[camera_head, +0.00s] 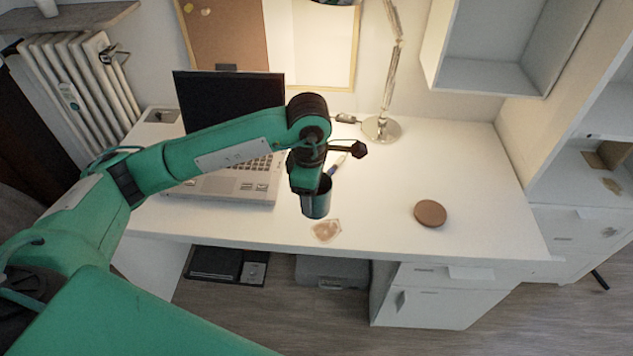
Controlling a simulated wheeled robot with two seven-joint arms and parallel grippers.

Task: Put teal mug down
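A dark teal mug (317,204) is in the middle of the view, over the front part of the white desk (385,212). My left gripper (306,182) reaches down from above and is shut on the mug. The gripper and wrist cover part of the mug's upper side. The mug looks upright, and I cannot tell for sure how far it is above the desk top. My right gripper is not in view.
A round brown coaster (430,213) lies to the right of the mug, with clear desk around it. A small pinkish patterned piece (327,231) lies just below the mug. A laptop (232,186) sits to the left, and a lamp (382,128) stands behind.

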